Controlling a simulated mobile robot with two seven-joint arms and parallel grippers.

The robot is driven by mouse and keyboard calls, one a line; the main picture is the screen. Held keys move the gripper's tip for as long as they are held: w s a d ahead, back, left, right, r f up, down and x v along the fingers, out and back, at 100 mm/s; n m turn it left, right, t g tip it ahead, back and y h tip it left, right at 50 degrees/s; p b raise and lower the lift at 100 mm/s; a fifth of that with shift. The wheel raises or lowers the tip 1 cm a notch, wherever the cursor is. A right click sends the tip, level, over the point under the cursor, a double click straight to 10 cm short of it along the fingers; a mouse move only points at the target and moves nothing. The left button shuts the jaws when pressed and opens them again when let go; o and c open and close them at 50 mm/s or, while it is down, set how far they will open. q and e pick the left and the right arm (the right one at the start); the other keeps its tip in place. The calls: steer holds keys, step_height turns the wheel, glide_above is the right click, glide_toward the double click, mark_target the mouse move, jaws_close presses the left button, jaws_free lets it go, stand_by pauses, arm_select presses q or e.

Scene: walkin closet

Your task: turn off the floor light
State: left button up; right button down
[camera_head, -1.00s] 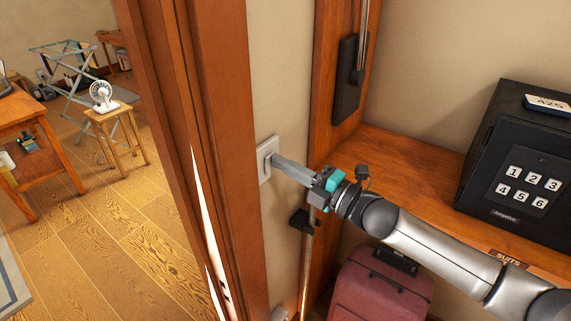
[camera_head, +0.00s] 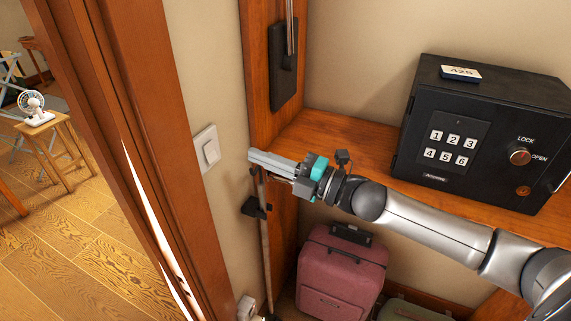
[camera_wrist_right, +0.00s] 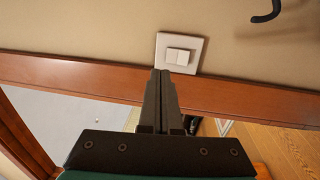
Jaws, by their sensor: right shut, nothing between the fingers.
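A white wall switch (camera_head: 206,149) is on the beige wall strip between the door frame and the wooden shelf unit. No floor light can be made out with certainty. My left gripper is not in view.
A black safe (camera_head: 480,135) stands on the wooden shelf (camera_head: 345,142) at the right. A red suitcase (camera_head: 340,272) is below. A wooden door frame (camera_head: 130,130) is at the left, with a small fan (camera_head: 33,108) on a stool beyond. A dark bracket (camera_head: 254,208) sits below the gripper.

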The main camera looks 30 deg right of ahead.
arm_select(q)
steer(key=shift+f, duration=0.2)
arm_select(e)
steer(key=shift+r+v, duration=0.2)
steer(key=shift+v, duration=0.6)
steer(key=shift+r+v, duration=0.2)
steer(key=shift+v, duration=0.6)
steer(key=shift+r+v, duration=0.2)
steer(key=shift+v, duration=0.55)
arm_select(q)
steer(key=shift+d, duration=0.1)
arm_select(e)
steer(key=shift+s, duration=0.1)
steer(key=shift+d+f, duration=0.1)
